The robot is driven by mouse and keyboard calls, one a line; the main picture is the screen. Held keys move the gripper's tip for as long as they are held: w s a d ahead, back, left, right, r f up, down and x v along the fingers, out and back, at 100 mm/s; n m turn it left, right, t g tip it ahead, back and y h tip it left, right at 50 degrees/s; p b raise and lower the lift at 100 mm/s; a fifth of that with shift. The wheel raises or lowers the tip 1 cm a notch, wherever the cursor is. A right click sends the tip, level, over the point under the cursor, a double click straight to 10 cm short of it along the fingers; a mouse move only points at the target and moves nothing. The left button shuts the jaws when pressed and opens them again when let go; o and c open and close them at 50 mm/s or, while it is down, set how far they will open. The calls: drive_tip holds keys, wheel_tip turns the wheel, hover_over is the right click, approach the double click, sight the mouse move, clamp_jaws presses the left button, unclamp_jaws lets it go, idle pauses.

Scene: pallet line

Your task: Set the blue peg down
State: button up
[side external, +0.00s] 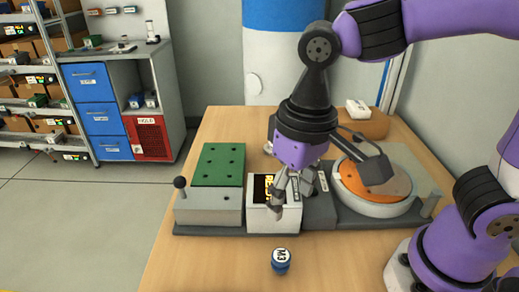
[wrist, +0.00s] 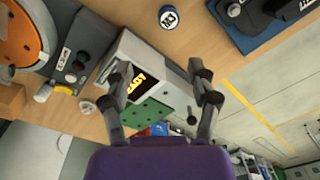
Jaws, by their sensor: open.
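The blue peg (side external: 281,264), with a white top marked M3, stands upright on the wooden table in front of the machine. It also shows at the top of the wrist view (wrist: 170,18). My gripper (side external: 284,198) is over the white unit with the lit display (side external: 262,190), behind the peg and apart from it. In the wrist view my gripper's two fingers (wrist: 160,78) are spread wide with nothing held between them. That view shows the display (wrist: 135,82) partly between the fingers.
A green plate with holes (side external: 217,165) lies left of the display unit, near a black-knobbed lever (side external: 180,184). A round orange turntable (side external: 374,182) stands on the right. The table around the peg is clear. A brown block with a white item (side external: 360,118) sits behind.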

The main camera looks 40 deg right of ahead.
drive_tip(key=d+r+t, duration=0.2)
drive_tip(key=d+t, duration=0.3)
drive_tip(key=d, duration=0.8)
drive_tip(key=shift+s+r, duration=0.25)
drive_tip(key=shift+s, duration=0.05)
